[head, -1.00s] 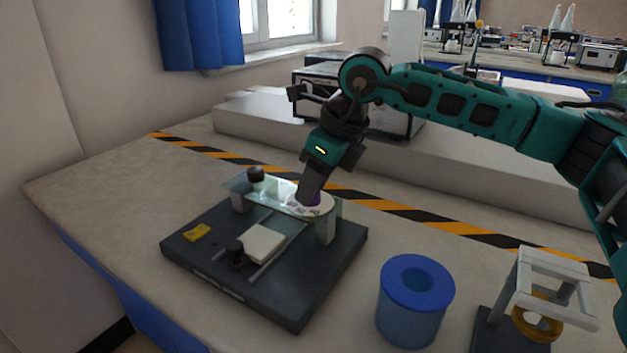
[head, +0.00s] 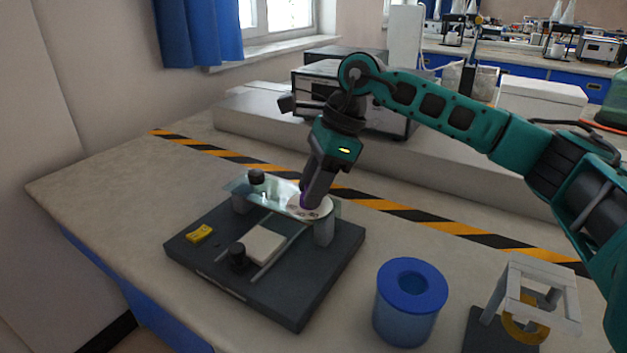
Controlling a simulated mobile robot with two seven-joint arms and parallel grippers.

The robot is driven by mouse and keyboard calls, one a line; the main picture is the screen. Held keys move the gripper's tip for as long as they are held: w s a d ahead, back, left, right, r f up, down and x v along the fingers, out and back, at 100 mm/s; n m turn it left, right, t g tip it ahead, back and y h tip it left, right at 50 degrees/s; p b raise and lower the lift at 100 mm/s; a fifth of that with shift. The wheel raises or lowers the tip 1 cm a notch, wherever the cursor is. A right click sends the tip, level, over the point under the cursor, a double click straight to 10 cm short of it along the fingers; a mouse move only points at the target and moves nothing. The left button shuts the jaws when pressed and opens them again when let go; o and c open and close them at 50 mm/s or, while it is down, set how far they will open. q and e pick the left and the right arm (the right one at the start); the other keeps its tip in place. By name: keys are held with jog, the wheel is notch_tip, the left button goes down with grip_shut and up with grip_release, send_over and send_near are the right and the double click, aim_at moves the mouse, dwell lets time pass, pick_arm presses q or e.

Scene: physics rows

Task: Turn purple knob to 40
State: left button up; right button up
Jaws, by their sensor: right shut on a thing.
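The purple knob (head: 303,201) shows as a small purple patch on a round white dial (head: 318,212) with dark marks. The dial sits at the right end of a glass plate on a dark base (head: 285,295). My right gripper (head: 309,199) points down onto the dial and is shut on the knob, hiding most of it. The dial's numbers are too small to read, so the knob's setting cannot be told. My left gripper is not in view.
On the base are black knobs (head: 238,257), a pale block (head: 265,244) and a yellow piece (head: 199,233). A blue cylinder (head: 408,310) and a grey stand (head: 540,290) with a yellow ring are at the right front. The table's left part is clear.

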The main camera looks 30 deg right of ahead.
dwell(0.3)
jog(key=o, duration=1)
jog(key=shift+o, duration=0.2)
jog(key=p+v, duration=0.2)
jog(key=v, duration=1.1)
jog(key=shift+f, duration=0.1)
